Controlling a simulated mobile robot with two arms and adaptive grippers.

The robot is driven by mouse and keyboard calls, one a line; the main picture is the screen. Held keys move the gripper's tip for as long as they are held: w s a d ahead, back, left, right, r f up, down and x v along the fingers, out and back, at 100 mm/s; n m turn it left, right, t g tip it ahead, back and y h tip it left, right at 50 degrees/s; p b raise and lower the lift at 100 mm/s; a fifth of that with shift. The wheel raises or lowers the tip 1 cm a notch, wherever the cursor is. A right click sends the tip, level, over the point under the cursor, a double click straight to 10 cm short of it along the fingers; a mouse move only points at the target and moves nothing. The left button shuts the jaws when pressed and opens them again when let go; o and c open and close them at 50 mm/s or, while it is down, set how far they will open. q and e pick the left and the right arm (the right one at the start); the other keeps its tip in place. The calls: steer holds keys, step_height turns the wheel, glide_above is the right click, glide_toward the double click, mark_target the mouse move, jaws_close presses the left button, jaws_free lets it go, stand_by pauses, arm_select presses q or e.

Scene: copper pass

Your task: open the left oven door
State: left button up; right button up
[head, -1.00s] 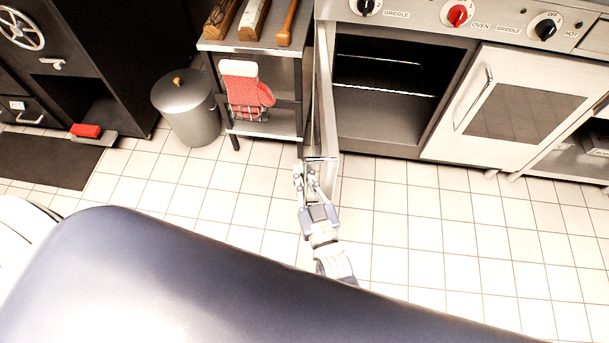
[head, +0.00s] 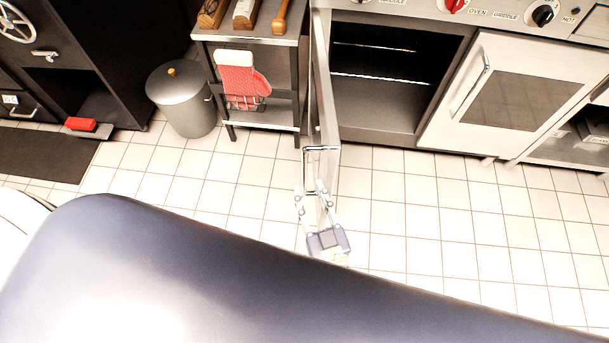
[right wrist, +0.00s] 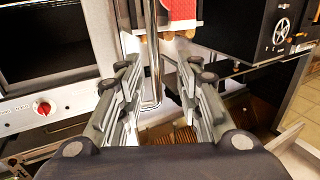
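The left oven door (head: 327,95) stands swung wide open and shows nearly edge-on in the head view. Its silver bar handle (head: 322,149) is at the near end. The dark left oven cavity (head: 385,75) is exposed, with a rack inside. My right gripper (head: 314,190) is just on the near side of the handle, its two fingers spread apart. In the right wrist view my right gripper (right wrist: 155,95) is open, and the handle (right wrist: 153,60) shows as a vertical bar between the fingers, not clamped. My left gripper is not in view.
A shelf cart with a red oven mitt (head: 240,80) stands close left of the open door. A grey bin (head: 183,100) is farther left. The right oven door (head: 515,90) is closed. Tiled floor (head: 430,210) is clear to the right.

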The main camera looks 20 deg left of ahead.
steer(key=v, duration=0.3)
steer(key=shift+s+d, duration=0.15)
steer(key=shift+s, duration=0.1)
stand_by(0.4)
steer(key=s+d+f+m+g+h, duration=0.2)
steer(key=d+f+g+h, duration=0.25)
steer(key=d+f, duration=0.65)
steer(key=s+d+f+m+g+h, duration=0.1)
steer(key=s+d+f+g+h, duration=0.3)
steer(key=d+f, duration=0.7)
steer(key=s+d+f+m+g+h, duration=0.1)
steer(key=s+d+f+m+g, duration=0.1)
steer(key=s+d+f+g, duration=0.25)
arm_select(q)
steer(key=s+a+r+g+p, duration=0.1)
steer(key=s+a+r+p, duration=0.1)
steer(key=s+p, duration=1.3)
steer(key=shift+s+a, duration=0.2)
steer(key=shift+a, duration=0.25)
arm_select(e)
steer(key=s+d, duration=0.1)
steer(key=s, duration=0.7)
steer(key=s+d+r+g, duration=0.1)
steer(key=s+d, duration=0.1)
steer(key=s, duration=0.5)
steer(key=shift+s+d+r+n, duration=0.15)
steer(key=shift+s+d+n, duration=0.15)
steer(key=shift+s, duration=0.1)
